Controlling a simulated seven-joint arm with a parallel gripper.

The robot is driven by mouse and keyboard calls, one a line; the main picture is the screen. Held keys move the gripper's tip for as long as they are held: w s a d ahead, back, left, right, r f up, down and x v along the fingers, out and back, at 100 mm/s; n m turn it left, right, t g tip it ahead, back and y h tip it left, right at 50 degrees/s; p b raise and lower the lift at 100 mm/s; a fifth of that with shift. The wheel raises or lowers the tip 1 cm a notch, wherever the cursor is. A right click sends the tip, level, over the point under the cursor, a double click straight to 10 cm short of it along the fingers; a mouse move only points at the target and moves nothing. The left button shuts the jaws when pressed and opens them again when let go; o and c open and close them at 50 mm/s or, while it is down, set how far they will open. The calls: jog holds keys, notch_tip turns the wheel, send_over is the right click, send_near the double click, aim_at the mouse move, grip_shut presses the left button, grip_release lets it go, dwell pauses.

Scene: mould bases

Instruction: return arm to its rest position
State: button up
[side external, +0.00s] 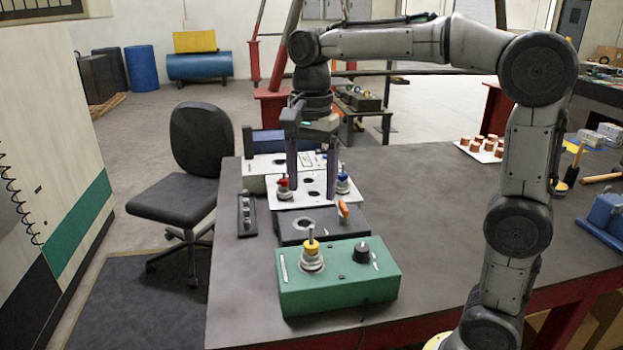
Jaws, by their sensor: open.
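My gripper (311,178) points down over the far part of the row of mould bases, with its two fingers apart and nothing between them. Below it is a white plate (318,199) with a red-topped part (283,188) at its left and a blue-topped part (343,181) at its right. Whether the fingertips touch the plate I cannot tell. A green base (330,287) stands nearest the camera, with a yellow-topped part (312,255) and a black knob (361,250) on top. A dark grey base (297,232) with a round hole sits between them.
A small black panel (246,215) lies near the table's left edge. A white tray of copper-coloured cylinders (484,153) and a blue box (606,214) lie right. The table (420,210) between is clear. An office chair (187,185) stands left.

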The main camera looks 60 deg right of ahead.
jog(key=shift+r, duration=0.1)
jog(key=s+r+n+t, duration=0.2)
jog(key=s, duration=0.8)
jog(key=s+f+n+t, duration=0.3)
jog(key=s+f+n, duration=0.4)
jog(key=n, duration=0.7)
notch_tip(320, 180, down, 3)
jog(key=shift+d+r+t, duration=0.15)
jog(key=shift+r+t, duration=0.05)
jog(key=shift+t, duration=0.1)
jog(key=shift+s, duration=0.1)
dwell(0.3)
